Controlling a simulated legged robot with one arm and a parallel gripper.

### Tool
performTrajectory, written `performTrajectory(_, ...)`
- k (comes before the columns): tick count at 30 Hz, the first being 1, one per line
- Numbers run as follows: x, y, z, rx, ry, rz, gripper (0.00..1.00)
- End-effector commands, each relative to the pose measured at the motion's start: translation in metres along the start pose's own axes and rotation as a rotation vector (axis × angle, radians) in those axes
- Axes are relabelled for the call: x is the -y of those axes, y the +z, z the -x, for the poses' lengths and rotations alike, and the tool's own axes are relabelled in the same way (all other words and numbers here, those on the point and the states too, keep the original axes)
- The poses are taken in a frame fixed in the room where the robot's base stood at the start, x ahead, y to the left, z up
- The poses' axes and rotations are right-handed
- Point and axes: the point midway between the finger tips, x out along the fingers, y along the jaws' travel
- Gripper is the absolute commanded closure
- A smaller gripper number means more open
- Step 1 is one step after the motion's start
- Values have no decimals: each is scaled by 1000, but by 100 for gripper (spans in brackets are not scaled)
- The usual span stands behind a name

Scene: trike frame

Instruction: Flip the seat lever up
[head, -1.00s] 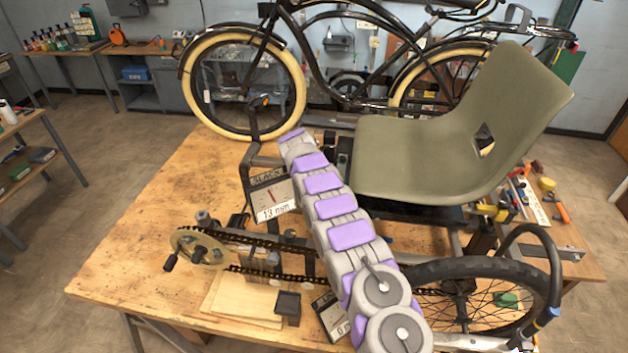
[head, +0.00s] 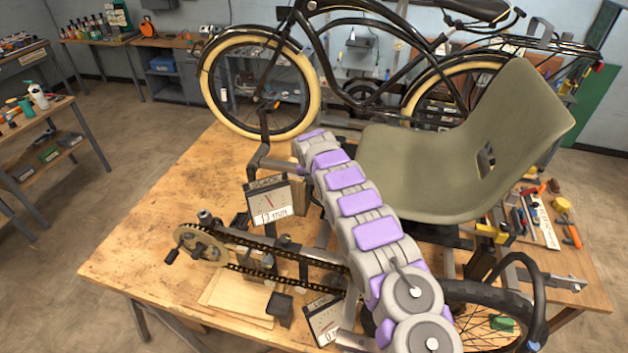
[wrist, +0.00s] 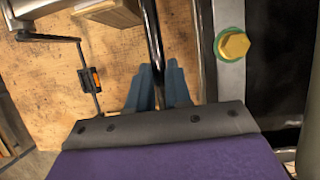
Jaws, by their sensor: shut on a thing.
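The olive seat (head: 430,165) is on the trike frame on the bench, to the right of my arm in the head view. In the wrist view my gripper (wrist: 160,85) has its two blue fingers shut on a thin dark bar, which looks like the seat lever (wrist: 153,35). The bar extends beyond the fingertips toward the top of the picture. In the head view my purple and grey arm hides the gripper and the lever, so the lever's angle is unclear there.
A gold bolt (wrist: 233,46) on a metal rail is close to the right of the fingers. The crank and chain (head: 205,243), a slack gauge (head: 270,200) and a wheel (head: 490,310) are near my arm. A black bicycle (head: 370,70) stands behind the bench (head: 165,205).

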Motion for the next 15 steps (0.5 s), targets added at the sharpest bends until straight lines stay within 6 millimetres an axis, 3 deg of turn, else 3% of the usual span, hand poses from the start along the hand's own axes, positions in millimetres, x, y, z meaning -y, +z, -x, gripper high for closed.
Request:
performTrajectory(6,9,2,3,-4,1,-4,100)
performTrajectory(14,6,0,0,-8,-6,-2,100)
performTrajectory(15,5,0,-1,-9,-7,-2,80)
